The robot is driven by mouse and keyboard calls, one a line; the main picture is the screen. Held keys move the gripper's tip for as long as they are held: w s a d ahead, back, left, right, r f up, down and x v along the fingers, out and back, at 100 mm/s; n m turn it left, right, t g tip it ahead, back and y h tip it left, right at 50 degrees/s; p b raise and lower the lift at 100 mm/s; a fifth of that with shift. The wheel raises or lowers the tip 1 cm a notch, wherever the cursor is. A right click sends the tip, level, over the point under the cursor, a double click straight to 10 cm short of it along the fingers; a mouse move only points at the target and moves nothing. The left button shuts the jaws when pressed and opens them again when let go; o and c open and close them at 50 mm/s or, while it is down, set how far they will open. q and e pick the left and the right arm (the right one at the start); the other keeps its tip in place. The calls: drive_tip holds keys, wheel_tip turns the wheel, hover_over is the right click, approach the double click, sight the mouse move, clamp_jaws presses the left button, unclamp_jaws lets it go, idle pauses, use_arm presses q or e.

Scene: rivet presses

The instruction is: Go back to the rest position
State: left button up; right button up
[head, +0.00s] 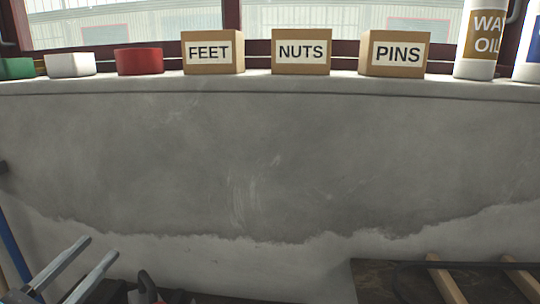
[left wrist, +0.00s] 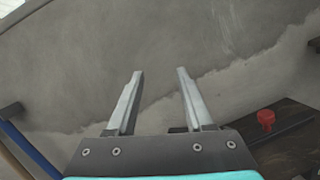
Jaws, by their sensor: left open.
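My left gripper (head: 88,252) reaches in at the lower left of the head view, its two long grey fingers apart with nothing between them. In the left wrist view the same gripper (left wrist: 160,72) points toward the grey wall, open and empty. My right gripper is in neither view.
A grey wall (head: 200,150) fills most of the head view. Its ledge holds boxes marked FEET (head: 213,53), NUTS (head: 301,52) and PINS (head: 395,54), tape rolls and bottles. A dark surface with wooden bars (head: 445,280) lies lower right. A red object (left wrist: 266,117) shows in the wrist view.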

use_arm(q)
drive_tip(key=s+a+f+n+g+y, duration=0.15)
drive_tip(key=f+n+y, duration=0.3)
drive_tip(key=n, duration=0.55)
drive_tip(key=s+a+f+n+g+y, duration=0.1)
drive_tip(key=a+f+n+g+y, duration=0.3)
drive_tip(key=n, duration=0.6)
drive_tip(key=s+d+f+n+g+y, duration=0.1)
drive_tip(key=s+f+n+y, duration=0.15)
drive_tip(key=f+n, duration=0.55)
drive_tip(key=s+d+f+n+g+h, duration=0.3)
drive_tip(key=s+d+f+n+g, duration=0.25)
drive_tip(key=d, duration=0.35)
drive_tip(key=s+d+f+n+g+h, duration=0.4)
drive_tip(key=s+d+f+n, duration=0.25)
drive_tip(key=d, duration=0.25)
wheel_tip(320, 180, down, 26)
drive_tip(key=s+a+g+b, duration=0.1)
drive_tip(key=s+b, duration=0.1)
drive_tip(key=b, duration=0.1)
drive_tip(key=s+a+f+g+b, duration=0.1)
drive_tip(key=s+a+f+b, duration=0.1)
drive_tip(key=s+f, duration=1.2)
drive_tip(key=shift+s+a+f+g+y+b, duration=0.3)
drive_tip(key=shift+s+f+y+b, duration=0.1)
drive_tip(key=shift+f+b, duration=0.1)
